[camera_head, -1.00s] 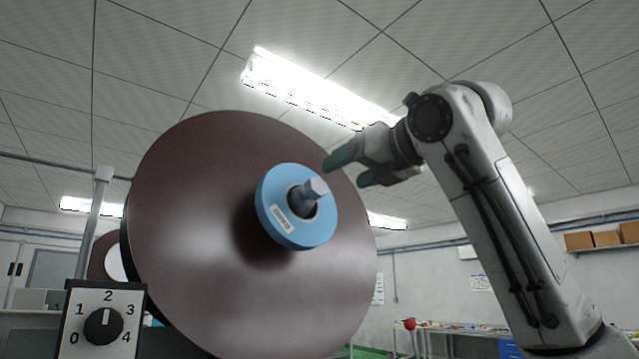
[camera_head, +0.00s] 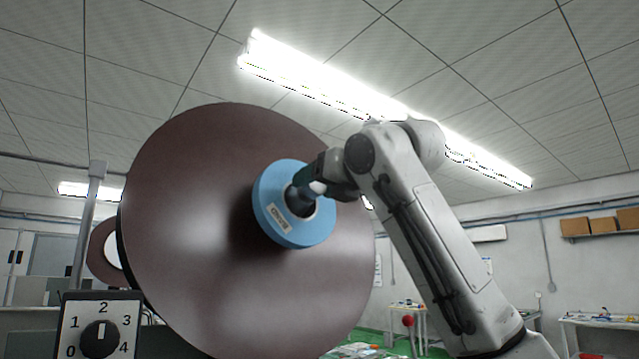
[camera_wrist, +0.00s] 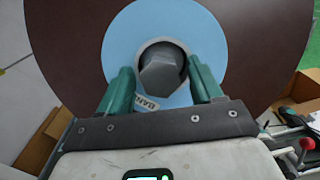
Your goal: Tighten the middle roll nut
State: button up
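The roll is a large dark brown disc (camera_head: 200,270) with a light blue hub (camera_head: 272,222) at its centre. A grey hexagonal nut (camera_wrist: 160,70) sticks out of the hub; in the head view my gripper partly covers it. My gripper (camera_head: 308,188) is at the hub, coming from the right. In the wrist view the two green fingers of my gripper (camera_wrist: 161,84) are apart, one on each side of the nut, with gaps visible between them and it. The hub carries a white label, partly hidden by the left finger in the wrist view.
A dial (camera_head: 100,339) marked 0 to 4 stands at the lower left, beside a grey post (camera_head: 87,225). Another roll (camera_head: 103,252) shows behind. In the wrist view, a red-knobbed lever (camera_wrist: 307,144) is at lower right and a cardboard box (camera_wrist: 42,140) at lower left.

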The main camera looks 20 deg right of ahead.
jog(key=c, duration=0.9)
